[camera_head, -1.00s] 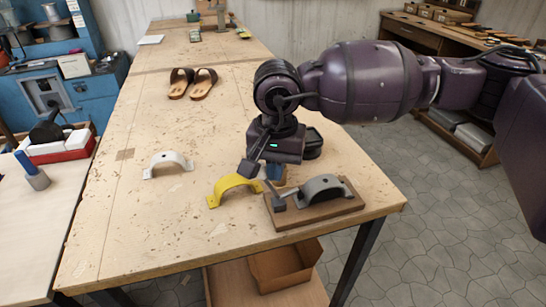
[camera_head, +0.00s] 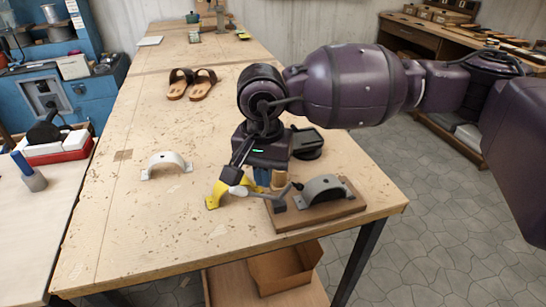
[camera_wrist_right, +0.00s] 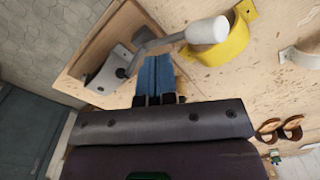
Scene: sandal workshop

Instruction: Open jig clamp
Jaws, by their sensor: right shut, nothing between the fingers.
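The jig is a brown wooden base (camera_head: 325,212) with a grey arched piece (camera_head: 325,188) on it, near the table's front right corner. Its clamp lever ends in a pale grey handle (camera_head: 239,191) that reaches left beyond the base, over part of the yellow strap (camera_head: 214,193). In the wrist view the lever's handle (camera_wrist_right: 207,30) shows by the yellow strap (camera_wrist_right: 232,40). My right gripper (camera_head: 262,178) is shut and empty behind the lever; its blue fingers (camera_wrist_right: 155,68) are close beside the lever. I cannot tell whether they touch. My left gripper is out of view.
A white strap (camera_head: 166,163) lies left of the yellow one. Sandals (camera_head: 191,84) lie farther back on the wooden table (camera_head: 150,220). A dark round item (camera_head: 307,143) stands behind the jig. The table's front left is clear.

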